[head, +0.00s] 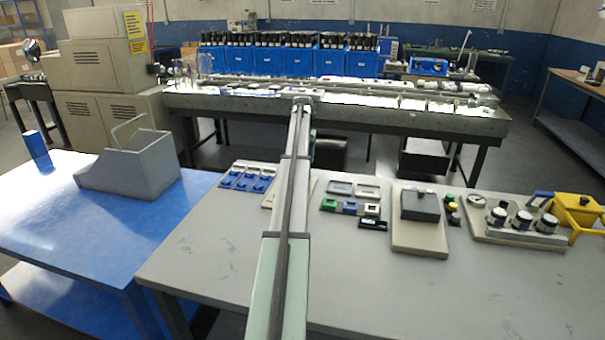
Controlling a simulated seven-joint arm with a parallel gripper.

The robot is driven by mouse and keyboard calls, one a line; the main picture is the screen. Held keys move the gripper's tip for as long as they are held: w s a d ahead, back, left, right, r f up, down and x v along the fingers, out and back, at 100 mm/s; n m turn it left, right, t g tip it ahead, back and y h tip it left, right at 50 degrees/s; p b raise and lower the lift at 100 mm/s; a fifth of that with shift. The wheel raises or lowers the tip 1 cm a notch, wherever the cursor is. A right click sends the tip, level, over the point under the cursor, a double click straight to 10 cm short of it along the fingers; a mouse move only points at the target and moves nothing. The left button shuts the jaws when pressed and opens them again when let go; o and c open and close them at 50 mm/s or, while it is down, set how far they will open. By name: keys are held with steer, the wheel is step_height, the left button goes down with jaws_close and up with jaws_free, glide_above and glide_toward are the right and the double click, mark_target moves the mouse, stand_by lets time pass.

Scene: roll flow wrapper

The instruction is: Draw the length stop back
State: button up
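The long machine bench (400,117) runs across the middle of the head view, with pale rails and small parts along its top. I cannot pick out the length stop among them; the parts are small and washed out by glare. My arm reaches forward from the bottom centre, and its far visible end overlaps the bench's front edge in the picture. My gripper does not show; my own arm may hide it. I cannot tell what it touches or holds.
A grey table (400,290) is in front, with a grey box on a plate (420,225), a rack of jars (520,225), a yellow holder (577,212) and blue parts (247,178). A blue table (80,235) with a grey bin (130,170) is left. Blue bins (300,62) stand behind.

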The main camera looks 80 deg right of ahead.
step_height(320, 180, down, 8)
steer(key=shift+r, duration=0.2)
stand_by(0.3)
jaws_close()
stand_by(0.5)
